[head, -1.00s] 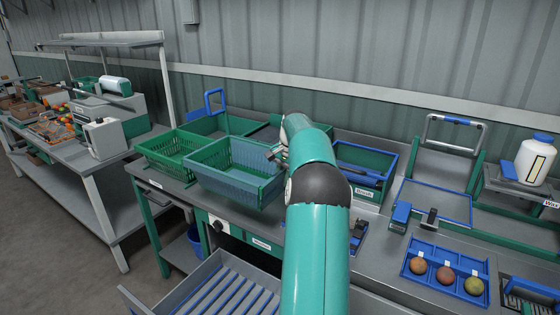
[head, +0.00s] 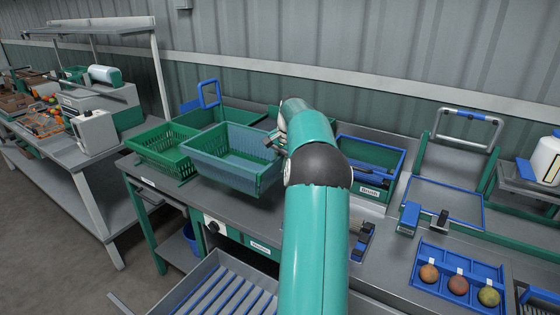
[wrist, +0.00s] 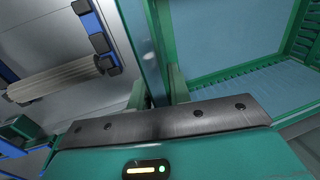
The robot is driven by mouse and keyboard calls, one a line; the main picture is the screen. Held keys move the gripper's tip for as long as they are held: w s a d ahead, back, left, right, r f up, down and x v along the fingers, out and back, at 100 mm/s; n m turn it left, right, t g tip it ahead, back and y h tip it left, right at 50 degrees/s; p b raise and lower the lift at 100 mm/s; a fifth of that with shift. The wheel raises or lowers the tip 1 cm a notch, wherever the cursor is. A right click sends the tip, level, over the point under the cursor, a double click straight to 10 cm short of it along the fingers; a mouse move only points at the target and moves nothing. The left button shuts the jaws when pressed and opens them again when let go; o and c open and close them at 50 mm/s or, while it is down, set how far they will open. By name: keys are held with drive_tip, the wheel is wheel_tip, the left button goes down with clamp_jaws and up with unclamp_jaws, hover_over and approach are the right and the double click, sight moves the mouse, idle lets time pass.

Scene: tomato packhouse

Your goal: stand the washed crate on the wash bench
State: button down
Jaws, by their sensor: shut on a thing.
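The washed crate (head: 232,172) is green with a bluish, wet-looking inside. In the head view it hangs upright, slightly tilted, over the front left of the wash bench (head: 285,215). My gripper (head: 273,142) is shut on its right-hand rim. In the wrist view the fingers (wrist: 158,88) pinch the green rim, and the crate's blue floor (wrist: 225,40) shows at the right. The head view does not clearly show whether the crate's underside touches the bench.
Another green crate (head: 165,150) stands close on the left. A labelled box of blue-handled brushes (head: 368,172) is to the right. A blue tray (head: 458,278) holds three round fruits. A slatted metal tray (head: 228,290) lies below the bench front.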

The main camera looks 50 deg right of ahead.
drive_tip(key=s+x, duration=0.1)
drive_tip(key=x, duration=0.6)
drive_tip(key=shift+f, duration=0.25)
drive_tip(key=shift+s+d+f, duration=0.1)
drive_tip(key=shift+s+f, duration=0.1)
drive_tip(key=shift+f, duration=0.35)
idle(1.1)
drive_tip(key=c, duration=1.2)
unclamp_jaws()
drive_tip(key=shift+f, duration=0.1)
drive_tip(key=shift+c, duration=1.7)
drive_tip(key=w+v, duration=0.1)
drive_tip(key=v, duration=0.6)
drive_tip(key=shift+w, duration=0.25)
